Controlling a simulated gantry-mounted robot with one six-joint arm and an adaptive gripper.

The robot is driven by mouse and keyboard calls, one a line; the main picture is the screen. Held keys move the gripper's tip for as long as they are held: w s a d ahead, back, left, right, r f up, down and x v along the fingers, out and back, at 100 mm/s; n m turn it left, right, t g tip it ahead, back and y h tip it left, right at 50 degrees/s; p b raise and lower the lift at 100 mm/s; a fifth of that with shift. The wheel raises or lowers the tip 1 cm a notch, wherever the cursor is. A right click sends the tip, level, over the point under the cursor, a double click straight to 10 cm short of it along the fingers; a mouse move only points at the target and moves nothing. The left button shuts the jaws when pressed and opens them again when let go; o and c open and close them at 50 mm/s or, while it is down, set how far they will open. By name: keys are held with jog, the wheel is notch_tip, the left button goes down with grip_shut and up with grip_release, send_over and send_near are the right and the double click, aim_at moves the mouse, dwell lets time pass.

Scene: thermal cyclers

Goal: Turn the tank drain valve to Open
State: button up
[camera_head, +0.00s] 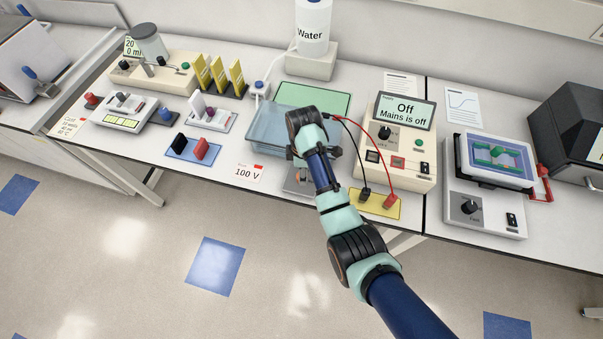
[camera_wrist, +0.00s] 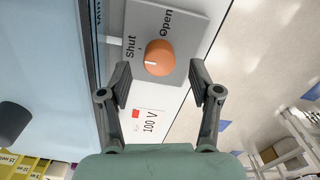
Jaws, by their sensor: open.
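The drain valve is an orange round knob (camera_wrist: 158,58) on a grey plate (camera_wrist: 185,22) with the words Shut and Open. A white mark on the knob points left, toward the side with the Shut label. My gripper (camera_wrist: 162,80) is open and empty, its fingers apart on either side and just short of the knob; I cannot tell the height gap. In the head view my gripper (camera_head: 314,153) is over the front of the blue tank (camera_head: 265,128). The valve plate (camera_head: 293,180) shows partly there beside my arm; the knob is hidden.
A 100 V card (camera_head: 247,172) lies left of the plate. A power supply (camera_head: 393,150) reading Off stands to the right, with red and black leads running to a yellow pad (camera_head: 368,203). The bench's front edge is close to the plate.

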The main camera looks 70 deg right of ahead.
jog(key=shift+w+f, duration=0.1)
jog(key=shift+f, duration=1.2)
jog(key=c, duration=1.1)
jog(key=shift+c, duration=0.2)
jog(key=shift+r+m, duration=0.15)
jog(key=shift+m, duration=0.15)
jog(key=m+p, duration=0.2)
jog(key=p, duration=0.1)
jog(key=shift+r+m, duration=0.1)
jog(key=shift+m, duration=0.3)
jog(key=m+p, duration=0.2)
jog(key=m, duration=0.3)
jog(key=shift+p, duration=0.35)
jog(key=m+p, duration=0.1)
jog(key=m, duration=0.3)
jog(key=shift+a+m, duration=0.1)
jog(key=shift+m, duration=0.3)
jog(key=shift+w+m+p, duration=0.1)
jog(key=shift+m+p, duration=0.45)
jog(key=shift+m, duration=1.75)
